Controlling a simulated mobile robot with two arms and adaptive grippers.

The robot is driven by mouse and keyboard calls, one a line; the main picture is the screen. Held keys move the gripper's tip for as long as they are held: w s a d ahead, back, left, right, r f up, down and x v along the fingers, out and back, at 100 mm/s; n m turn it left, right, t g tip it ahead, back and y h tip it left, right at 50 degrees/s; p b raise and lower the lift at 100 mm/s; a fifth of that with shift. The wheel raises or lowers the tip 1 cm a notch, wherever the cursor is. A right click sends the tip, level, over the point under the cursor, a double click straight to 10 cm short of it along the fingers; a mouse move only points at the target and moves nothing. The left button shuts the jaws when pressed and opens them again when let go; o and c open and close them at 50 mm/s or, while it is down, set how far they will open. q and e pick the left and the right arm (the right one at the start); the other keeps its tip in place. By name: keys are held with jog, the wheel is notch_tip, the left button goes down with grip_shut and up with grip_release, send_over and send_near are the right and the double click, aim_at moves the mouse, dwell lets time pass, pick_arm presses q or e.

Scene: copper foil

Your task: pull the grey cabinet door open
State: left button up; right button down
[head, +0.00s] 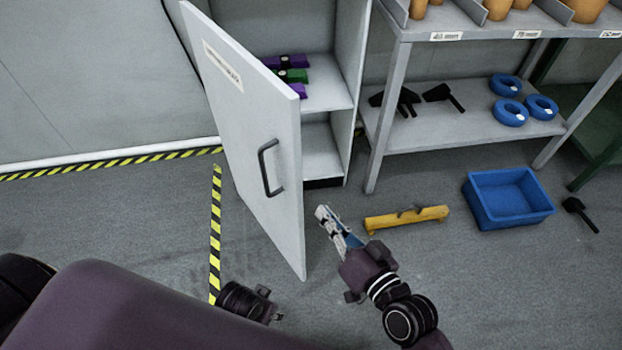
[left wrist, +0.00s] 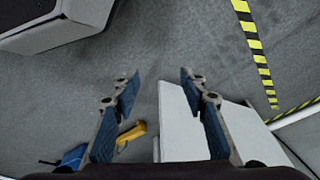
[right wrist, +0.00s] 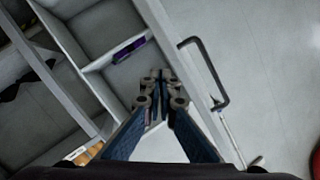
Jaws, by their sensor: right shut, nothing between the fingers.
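The grey cabinet door (head: 225,120) stands wide open, swung out toward me, with its dark bar handle (head: 268,168) on the outer face. The cabinet (head: 335,90) behind it shows shelves with purple and green items. My right gripper (head: 325,215) is shut and empty, to the right of the door's free edge, on the inner side. In the right wrist view its fingers (right wrist: 160,85) meet beside the door edge, and the handle (right wrist: 208,75) is beyond the edge. My left gripper (left wrist: 155,85) is open and empty in the left wrist view; the door (left wrist: 185,125) shows below its fingers.
A shelf rack (head: 470,130) with blue rings and black tools stands right of the cabinet. On the floor are a yellow bar (head: 405,219), a blue bin (head: 510,200) and a black tool (head: 580,212). Yellow-black tape (head: 215,235) marks the floor at left.

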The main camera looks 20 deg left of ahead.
pick_arm(q)
jog(key=w+r+b+v, duration=0.1)
jog(key=w+b+v, duration=0.25)
jog(key=v, duration=1.05)
pick_arm(e)
jog(key=w+d+r+m+g+y, duration=0.4)
jog(key=d+r+m+y, duration=0.1)
jog(key=d+r+m, duration=0.25)
pick_arm(q)
jog(key=s+p+x, duration=0.1)
jog(key=p+x, duration=0.1)
jog(key=x, duration=0.5)
jog(key=shift+f, duration=0.35)
pick_arm(e)
jog(key=a, duration=1.2)
jog(key=shift+w+r+h, duration=0.25)
jog(key=shift+w+h, duration=0.05)
jog(key=shift+w, duration=0.05)
pick_arm(q)
jog(key=shift+w, duration=0.2)
